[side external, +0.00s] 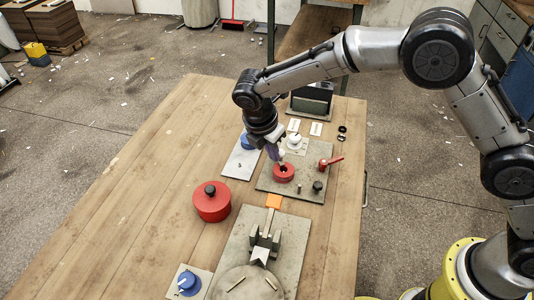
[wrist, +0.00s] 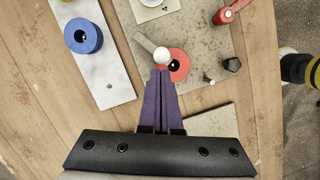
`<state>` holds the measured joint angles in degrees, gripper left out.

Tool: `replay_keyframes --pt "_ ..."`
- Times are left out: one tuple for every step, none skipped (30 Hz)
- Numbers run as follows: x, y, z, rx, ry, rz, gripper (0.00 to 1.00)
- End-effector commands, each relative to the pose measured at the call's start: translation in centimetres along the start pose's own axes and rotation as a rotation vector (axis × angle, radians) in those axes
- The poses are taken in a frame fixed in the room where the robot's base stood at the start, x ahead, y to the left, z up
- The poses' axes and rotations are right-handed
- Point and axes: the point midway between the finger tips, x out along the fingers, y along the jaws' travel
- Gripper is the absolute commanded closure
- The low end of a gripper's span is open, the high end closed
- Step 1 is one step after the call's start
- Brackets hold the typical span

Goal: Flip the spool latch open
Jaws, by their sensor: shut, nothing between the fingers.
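A red round spool (side external: 285,174) with a dark centre sits on a grey board (side external: 262,184); it also shows in the wrist view (wrist: 181,66). A pale metal lever with a rounded end (wrist: 147,42) lies at the spool's upper-left edge in the wrist view. I take it for the latch, but cannot be sure. My gripper (side external: 279,157) is shut and empty above the board. In the wrist view its purple fingertips (wrist: 161,70) are just below the lever's rounded end and overlap the spool's left side. I cannot tell whether they touch.
A red-handled lever (side external: 331,161) and a black knob (side external: 318,186) stand on the board's right side. A white dial (side external: 294,143) is behind. A blue spool (wrist: 83,36) sits on a pale plate to the left. A red lidded pot (side external: 211,203) stands on the open wooden table.

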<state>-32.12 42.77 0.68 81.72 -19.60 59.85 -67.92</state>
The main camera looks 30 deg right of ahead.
Motion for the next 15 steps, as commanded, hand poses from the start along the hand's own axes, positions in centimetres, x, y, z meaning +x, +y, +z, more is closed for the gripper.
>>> replay_keyframes --pt "0.02 0.00 0.08 0.000 0.000 0.000 1.00" --pt "0.03 0.00 0.09 0.000 0.000 0.001 1.00" --pt "0.02 0.01 0.09 0.000 0.000 0.001 1.00" --pt "0.02 0.01 0.08 -0.001 0.000 0.001 1.00" --pt "0.02 0.01 0.08 -0.001 0.000 0.001 1.00" --pt "0.01 0.01 0.07 -0.001 0.000 0.001 1.00" --pt "0.01 0.00 0.07 -0.001 0.000 0.001 1.00" --pt "0.01 0.01 0.07 -0.001 0.000 0.001 1.00" --pt "0.00 0.00 0.07 -0.001 0.000 0.001 1.00" --pt "0.00 0.00 0.06 -0.001 0.000 0.001 1.00" --pt "0.00 -0.01 0.06 -0.003 0.000 0.001 1.00" --pt "0.00 -0.03 0.08 -0.005 0.000 0.002 1.00" --pt "0.00 -0.05 0.09 -0.009 0.000 0.003 1.00" --pt "0.00 -0.08 0.10 -0.013 0.000 0.005 1.00" --pt "0.01 -0.14 0.13 -0.022 0.000 0.007 1.00"
